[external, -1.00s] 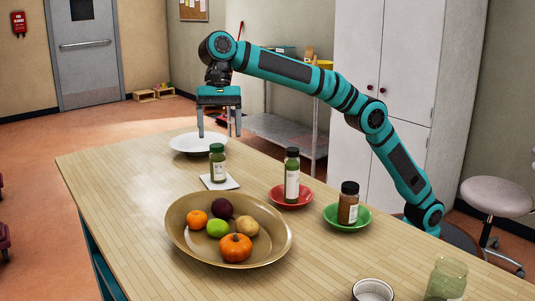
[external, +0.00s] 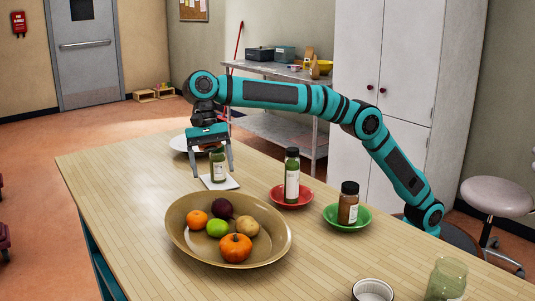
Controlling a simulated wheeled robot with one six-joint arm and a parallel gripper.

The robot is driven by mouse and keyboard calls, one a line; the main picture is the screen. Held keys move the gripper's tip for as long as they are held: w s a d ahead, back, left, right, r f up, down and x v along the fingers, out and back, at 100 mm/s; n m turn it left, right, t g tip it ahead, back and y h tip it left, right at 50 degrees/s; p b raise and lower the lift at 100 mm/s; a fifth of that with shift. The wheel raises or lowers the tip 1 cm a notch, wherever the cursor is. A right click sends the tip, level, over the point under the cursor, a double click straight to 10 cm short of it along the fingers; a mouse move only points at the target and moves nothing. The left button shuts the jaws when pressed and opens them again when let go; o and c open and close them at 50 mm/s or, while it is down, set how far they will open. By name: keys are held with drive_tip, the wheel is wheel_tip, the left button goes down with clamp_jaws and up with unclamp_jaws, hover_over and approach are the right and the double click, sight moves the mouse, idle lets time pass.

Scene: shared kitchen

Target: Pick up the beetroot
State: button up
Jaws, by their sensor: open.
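The beetroot (external: 222,207) is dark purple and round. It lies in the wide brown bowl (external: 183,242), towards its back edge, with an orange (external: 197,220), a green lime (external: 217,229), a tan potato-like item (external: 245,230) and a small pumpkin (external: 236,248). My gripper (external: 213,172) is open and empty, pointing down behind the bowl. Its fingers appear in front of and to either side of the green-capped bottle (external: 218,168); I cannot tell whether they touch it.
The bottle stands on a white square coaster (external: 229,184). A white plate (external: 179,145) is behind it. A dark-capped green bottle (external: 292,178) stands on a red plate (external: 276,198), a brown jar (external: 348,205) on a green plate (external: 337,222). The table's left side is clear.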

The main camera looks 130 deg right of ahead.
sight(220, 199)
drive_tip(key=x, duration=0.5)
drive_tip(key=shift+a+f, duration=0.1)
drive_tip(key=shift+f, duration=0.2)
drive_tip(key=x, duration=0.4)
drive_tip(key=shift+s+f, duration=0.15)
drive_tip(key=shift+s, duration=0.2)
drive_tip(key=shift+a+f, duration=0.15)
drive_tip(key=shift+f, duration=0.45)
drive_tip(key=shift+c, duration=0.5)
drive_tip(key=c, duration=1)
